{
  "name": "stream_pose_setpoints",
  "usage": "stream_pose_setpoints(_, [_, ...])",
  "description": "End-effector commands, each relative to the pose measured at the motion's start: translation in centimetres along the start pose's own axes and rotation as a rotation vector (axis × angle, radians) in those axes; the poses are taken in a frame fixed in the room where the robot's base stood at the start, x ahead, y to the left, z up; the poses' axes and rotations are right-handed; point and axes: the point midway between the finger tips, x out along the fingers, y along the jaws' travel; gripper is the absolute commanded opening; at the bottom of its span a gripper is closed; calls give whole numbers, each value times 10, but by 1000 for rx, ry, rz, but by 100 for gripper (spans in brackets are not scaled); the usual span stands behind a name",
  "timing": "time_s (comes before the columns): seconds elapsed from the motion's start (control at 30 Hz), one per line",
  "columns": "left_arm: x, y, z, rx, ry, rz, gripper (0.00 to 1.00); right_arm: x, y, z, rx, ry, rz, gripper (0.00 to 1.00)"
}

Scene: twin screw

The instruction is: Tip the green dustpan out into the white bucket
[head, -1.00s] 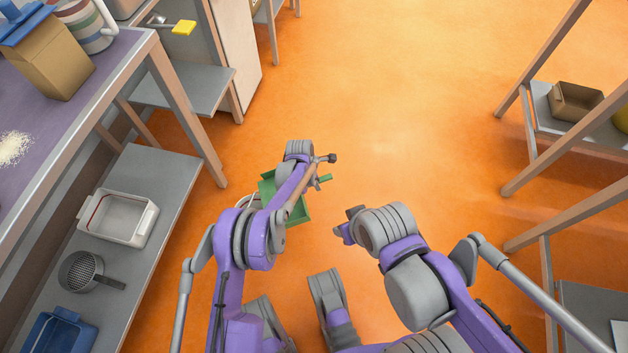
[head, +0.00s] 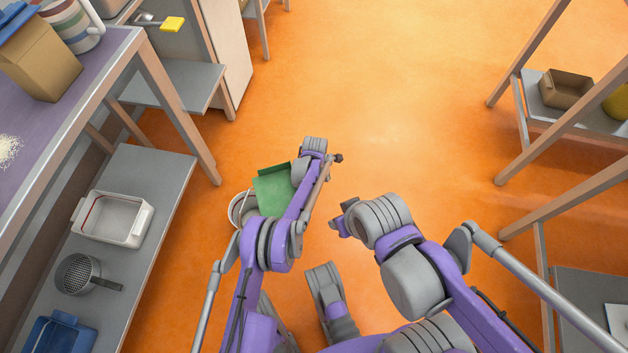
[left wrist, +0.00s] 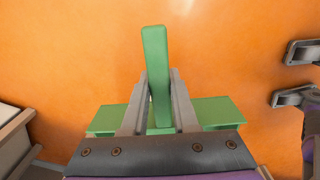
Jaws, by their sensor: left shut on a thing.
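The green dustpan (head: 272,190) is held out over the floor by my left arm, partly hidden behind that arm in the head view. In the left wrist view its green handle (left wrist: 156,75) stands between the two fingers of my left gripper (left wrist: 158,100), which is shut on it; the pan spreads out behind the fingers. The white bucket (head: 236,207) stands on the floor by the dustpan, partly covered by the pan and my arm. I cannot see what is in the pan or bucket. My right gripper (head: 340,224) shows only its tip, in front of its wrist.
On the left stands a purple-topped table (head: 50,130) with white powder (head: 8,152) on it. Shelving (head: 560,130) stands at the right. The floor ahead is clear.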

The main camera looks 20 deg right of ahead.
Motion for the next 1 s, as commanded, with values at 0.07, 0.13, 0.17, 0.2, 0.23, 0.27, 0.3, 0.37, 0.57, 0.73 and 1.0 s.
stream_pose_setpoints(0.07, [0, 0, 0, 0, 0, 0, 0, 0, 0, 0, 0, 0, 0, 49])
stream_pose_setpoints(0.13, [0, 0, 0, 0, 0, 0, 0, 0, 0, 0, 0, 0, 0, 49])
stream_pose_setpoints(0.17, [-1, 0, 0, 0, 0, 0, 0, 0, 0, 0, 0, 0, 0, 49])
stream_pose_setpoints(0.2, [-2, 0, 0, 0, 0, 0, 0, -1, 0, 0, 0, 0, 0, 49])
stream_pose_setpoints(0.23, [-4, 0, 0, 0, -1, 0, 0, -1, 0, 0, 0, 0, 0, 49])
stream_pose_setpoints(0.27, [-6, 0, 0, 0, -1, 0, 0, -2, 0, 0, 0, -1, 0, 49])
stream_pose_setpoints(0.3, [-9, 0, 0, 0, -1, 0, 0, -3, 0, 0, 0, -1, 0, 49])
stream_pose_setpoints(0.37, [-14, 0, 0, 0, -1, 0, 0, -5, 0, -1, 0, -1, 0, 49])
stream_pose_setpoints(0.57, [-30, 0, 0, 0, -1, 0, 0, -9, 0, -2, 0, -1, 0, 49])
stream_pose_setpoints(0.73, [-30, 0, 0, 0, -1, 0, 0, -9, 0, -2, 0, -1, 0, 49])
stream_pose_setpoints(1.0, [-37, 0, 0, 0, -1, 0, 0, -12, 0, -2, 0, -1, 0, 49])
